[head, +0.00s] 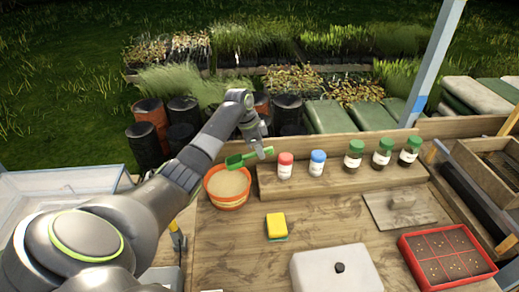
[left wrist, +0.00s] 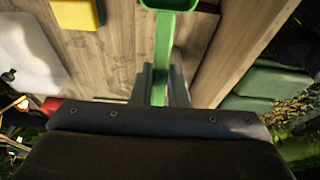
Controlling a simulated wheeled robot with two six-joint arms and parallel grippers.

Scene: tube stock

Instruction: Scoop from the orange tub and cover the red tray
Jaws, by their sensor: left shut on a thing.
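An orange tub (head: 228,204) filled with pale tan grains stands at the left of the table. My left gripper (head: 262,152) is shut on the handle of a green scoop (head: 236,161), held above the tub's far right edge. In the left wrist view the green scoop (left wrist: 162,50) runs up between the fingers, its bowl cut off by the top edge. What the bowl holds cannot be seen. The red tray (head: 447,257) lies at the right front, divided into sections with dark soil and small spots. My right gripper is not in view.
Several capped bottles, red (head: 285,165), blue (head: 317,162) and green (head: 354,154), stand on a wooden ledge. Bare wood lies between the sponge and the board.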

